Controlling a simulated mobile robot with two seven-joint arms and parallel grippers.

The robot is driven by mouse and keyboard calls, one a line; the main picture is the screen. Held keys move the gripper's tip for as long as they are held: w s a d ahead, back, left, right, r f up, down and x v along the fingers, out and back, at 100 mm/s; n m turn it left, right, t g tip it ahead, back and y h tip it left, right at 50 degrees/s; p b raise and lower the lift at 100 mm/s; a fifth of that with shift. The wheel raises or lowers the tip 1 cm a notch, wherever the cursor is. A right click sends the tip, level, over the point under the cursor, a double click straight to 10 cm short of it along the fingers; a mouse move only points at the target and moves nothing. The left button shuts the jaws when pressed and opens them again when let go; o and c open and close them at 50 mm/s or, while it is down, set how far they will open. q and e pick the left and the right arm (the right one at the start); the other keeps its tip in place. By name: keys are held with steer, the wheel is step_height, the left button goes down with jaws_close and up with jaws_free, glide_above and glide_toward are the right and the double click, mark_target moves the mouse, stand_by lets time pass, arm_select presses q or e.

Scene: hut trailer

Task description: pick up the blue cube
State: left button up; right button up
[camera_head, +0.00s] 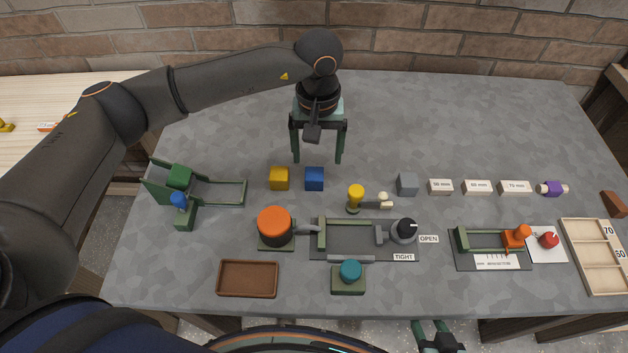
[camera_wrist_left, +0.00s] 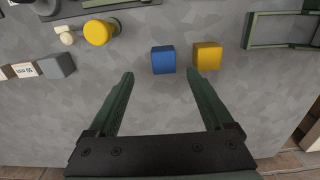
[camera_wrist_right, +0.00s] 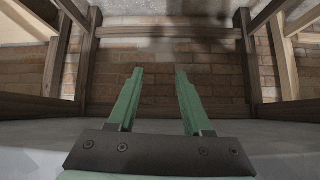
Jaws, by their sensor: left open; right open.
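The blue cube (camera_head: 314,179) sits on the grey table, just right of a yellow cube (camera_head: 279,178). My left gripper (camera_head: 317,160) is open and empty, pointing down behind the two cubes. In the left wrist view the blue cube (camera_wrist_left: 163,60) lies just beyond the gap between the open fingers (camera_wrist_left: 159,74), with the yellow cube (camera_wrist_left: 207,56) beside it on the right. My right gripper (camera_head: 436,330) is low at the table's front edge. In the right wrist view its fingers (camera_wrist_right: 157,72) are open and empty, facing the space under a table.
A yellow knob (camera_head: 355,193) with a small cream peg stands right of the blue cube, then a grey cube (camera_head: 407,184). A green frame (camera_head: 215,190) is at left. An orange-topped knob (camera_head: 274,225) stands in front. The table behind the cubes is clear.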

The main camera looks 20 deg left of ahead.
mark_target(314, 174)
arm_select(q)
step_height(314, 174, down, 3)
steer(key=shift+r+b, duration=0.1)
steer(key=shift+b, duration=0.25)
steer(key=shift+a+f, duration=0.15)
steer(key=shift+f, duration=0.5)
steer(key=f+b, duration=0.1)
steer(key=f, duration=0.1)
steer(key=f+b, duration=0.1)
steer(key=shift+w+a+f, duration=0.1)
steer(key=shift+a+f, duration=0.1)
steer(key=shift+f, duration=0.3)
jaws_close()
arm_select(e)
steer(key=shift+w+a+f, duration=0.2)
steer(key=shift+a+f, duration=0.15)
steer(key=shift+f, duration=0.2)
steer(key=shift+w+a+f, duration=0.15)
steer(key=shift+a+f, duration=0.15)
steer(key=shift+f, duration=0.25)
